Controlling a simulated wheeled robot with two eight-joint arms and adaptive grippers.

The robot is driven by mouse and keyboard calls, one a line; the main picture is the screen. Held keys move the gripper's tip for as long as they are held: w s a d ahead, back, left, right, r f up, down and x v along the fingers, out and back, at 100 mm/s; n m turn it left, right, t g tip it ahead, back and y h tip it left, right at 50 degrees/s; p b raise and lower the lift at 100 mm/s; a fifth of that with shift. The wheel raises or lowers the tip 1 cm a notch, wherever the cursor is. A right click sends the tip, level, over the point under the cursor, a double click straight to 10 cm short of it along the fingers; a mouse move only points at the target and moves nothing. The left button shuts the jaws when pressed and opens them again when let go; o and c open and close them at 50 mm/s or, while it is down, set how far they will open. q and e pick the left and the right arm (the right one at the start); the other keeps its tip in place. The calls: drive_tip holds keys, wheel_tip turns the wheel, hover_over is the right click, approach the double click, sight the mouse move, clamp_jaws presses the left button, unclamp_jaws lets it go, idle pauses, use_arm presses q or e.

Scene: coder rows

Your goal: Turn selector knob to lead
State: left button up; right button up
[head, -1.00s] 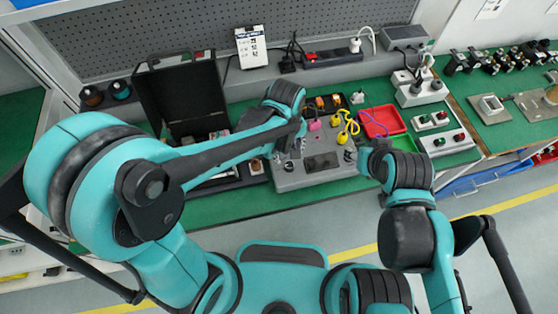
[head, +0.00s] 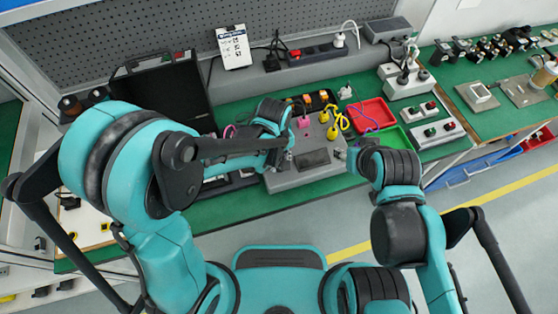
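A grey device (head: 296,182) with a dark screen (head: 313,157) stands on the green bench in the middle of the head view. Yellow plugs (head: 333,132) and a pink plug (head: 303,122) sit along its back part. My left gripper (head: 286,156) is over the left part of the device, just left of the screen. Its hand and arm cover that part of the panel, and I cannot make out the selector knob. My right gripper (head: 350,158) is at the device's right edge. Both sets of fingers are too small and covered to tell open from shut.
An open black case (head: 165,92) stands left of the device, partly behind my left arm. Right of it are a red tray (head: 372,113), a green tray (head: 392,138) and button boxes (head: 436,131). A power strip (head: 318,56) lies at the back. The bench front edge is clear.

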use_arm(q)
clamp_jaws()
drive_tip(key=m, duration=0.3)
drive_tip(key=m+b, duration=0.1)
drive_tip(key=m, duration=0.3)
drive_tip(key=shift+m+g, duration=0.3)
drive_tip(key=m, duration=0.4)
drive_tip(key=shift+d, duration=0.1)
drive_tip(key=shift+m+b, duration=0.3)
drive_tip(key=shift+m, duration=1.7)
